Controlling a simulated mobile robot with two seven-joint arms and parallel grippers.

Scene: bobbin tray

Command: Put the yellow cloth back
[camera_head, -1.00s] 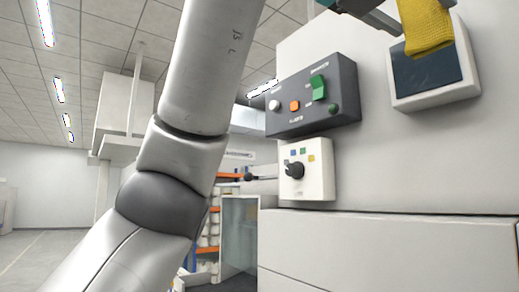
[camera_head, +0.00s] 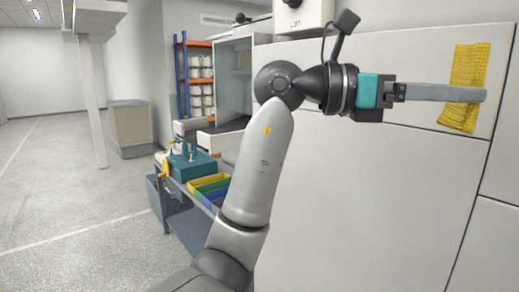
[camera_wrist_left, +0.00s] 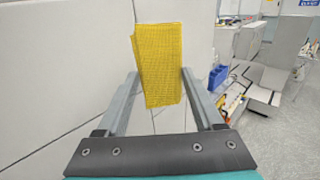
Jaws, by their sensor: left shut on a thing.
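The yellow cloth (camera_head: 468,62) hangs at the right of the head view, in front of pale machine panels. My left gripper (camera_head: 478,95) reaches in to the right and is shut on the cloth, which shows above and below the grey finger. In the left wrist view the yellow cloth (camera_wrist_left: 158,50) stands upright between the two fingertips of my left gripper (camera_wrist_left: 159,78). I cannot tell whether the cloth touches the panel behind it. My right gripper is not in view.
Pale machine panels (camera_head: 385,190) with seams fill the right side. A trolley with coloured bins (camera_head: 207,184) stands left of my arm, before a rack with orange beams (camera_head: 197,44). The floor (camera_head: 70,170) at the left is open. A blue container (camera_wrist_left: 217,77) shows in the wrist view.

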